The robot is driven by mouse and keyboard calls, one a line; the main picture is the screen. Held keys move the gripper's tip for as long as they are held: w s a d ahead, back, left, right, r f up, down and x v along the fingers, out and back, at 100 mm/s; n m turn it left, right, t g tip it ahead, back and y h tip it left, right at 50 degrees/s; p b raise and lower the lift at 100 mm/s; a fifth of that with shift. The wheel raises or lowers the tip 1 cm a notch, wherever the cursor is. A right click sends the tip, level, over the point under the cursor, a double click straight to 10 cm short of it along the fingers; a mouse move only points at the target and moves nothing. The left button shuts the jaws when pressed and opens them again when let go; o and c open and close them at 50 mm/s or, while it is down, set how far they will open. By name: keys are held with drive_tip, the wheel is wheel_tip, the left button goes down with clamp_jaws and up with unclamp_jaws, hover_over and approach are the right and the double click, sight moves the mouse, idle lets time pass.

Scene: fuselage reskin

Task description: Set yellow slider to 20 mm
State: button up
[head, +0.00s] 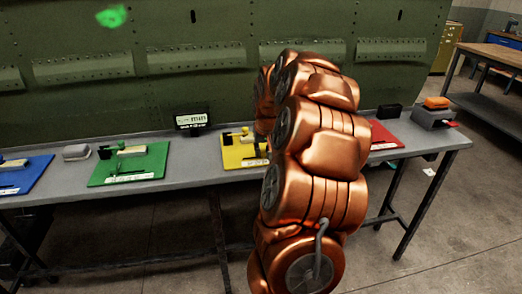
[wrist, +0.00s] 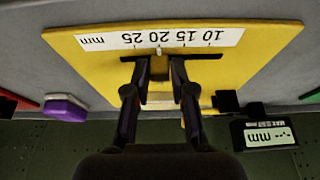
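The yellow board (wrist: 255,65) lies on the bench, seen upside down in the wrist view, with a white scale label (wrist: 110,40) marked 10, 15, 20, 25 mm. The slider's knob (wrist: 159,70) sits in a dark slot (wrist: 205,56), with its pointer near the 20 mark. My gripper (wrist: 160,64) has a finger on each side of the knob, apparently closed against it. The head view shows the yellow board (head: 240,160) partly hidden behind my copper arm, which also hides my gripper there.
A small mm display (wrist: 268,132) stands behind the board; its digits are unclear. The green board (head: 128,165) and blue board (head: 25,178) lie to the left, and the red board (head: 383,136) to the right. A grey block with an orange top (head: 436,108) is at the bench's right end.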

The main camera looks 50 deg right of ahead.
drive_tip(key=o, duration=0.3)
drive_tip(key=shift+r, duration=0.1)
drive_tip(key=v, duration=1.1)
drive_tip(key=shift+s+a+r, duration=0.1)
drive_tip(key=shift+a+r, duration=0.05)
drive_tip(key=shift+r, duration=0.2)
